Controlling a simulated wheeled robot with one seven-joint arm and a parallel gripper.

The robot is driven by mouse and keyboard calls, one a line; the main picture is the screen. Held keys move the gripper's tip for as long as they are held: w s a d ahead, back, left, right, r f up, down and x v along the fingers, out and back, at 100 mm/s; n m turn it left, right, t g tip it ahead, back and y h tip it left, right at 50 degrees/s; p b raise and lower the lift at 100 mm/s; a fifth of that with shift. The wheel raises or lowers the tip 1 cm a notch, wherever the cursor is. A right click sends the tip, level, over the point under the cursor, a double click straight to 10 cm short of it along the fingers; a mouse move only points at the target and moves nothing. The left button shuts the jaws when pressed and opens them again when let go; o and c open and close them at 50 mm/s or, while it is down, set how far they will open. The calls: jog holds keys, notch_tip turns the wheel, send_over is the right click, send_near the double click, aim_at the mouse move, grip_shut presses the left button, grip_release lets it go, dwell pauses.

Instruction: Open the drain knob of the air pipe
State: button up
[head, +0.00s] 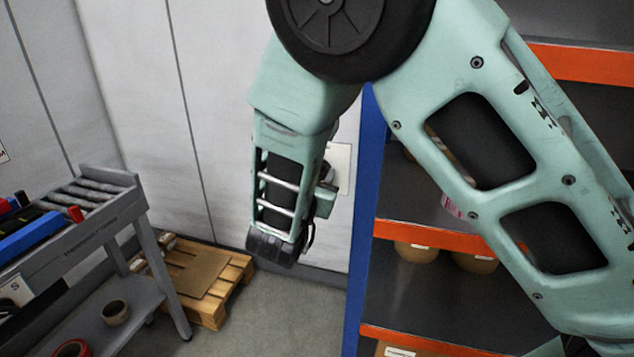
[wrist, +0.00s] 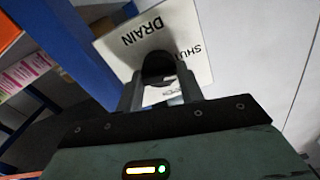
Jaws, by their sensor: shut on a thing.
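The drain knob (wrist: 158,64) is a dark round knob in front of a white plate (wrist: 190,22) in the wrist view. The plate reads "DRAIN" and "SHUT", upside down in this view. My gripper (wrist: 160,80) is shut on the knob, with one finger on each side of it. In the head view a strip of the plate (head: 343,160) shows on the wall beside the blue rack post. The air pipe cannot be made out.
An orange and blue shelf rack (head: 440,235) with boxes stands close on the right. A grey cart (head: 85,235) with tape rolls is at the left. A wooden pallet (head: 205,310) lies by the wall. Some grey floor between pallet and rack is clear.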

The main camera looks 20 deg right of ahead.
jog(key=m+b, duration=0.5)
jog(key=b, duration=0.2)
jog(key=m+b, duration=0.5)
jog(key=b, duration=0.2)
jog(key=m+b, duration=0.5)
jog(key=b, duration=0.3)
jog(key=shift+s+d+f, duration=0.15)
jog(key=shift+f, duration=0.2)
jog(key=shift+m, duration=0.4)
jog(key=o, duration=1)
jog(key=shift+r, duration=0.1)
jog(key=v, duration=1.7)
jog(key=shift+s, duration=0.15)
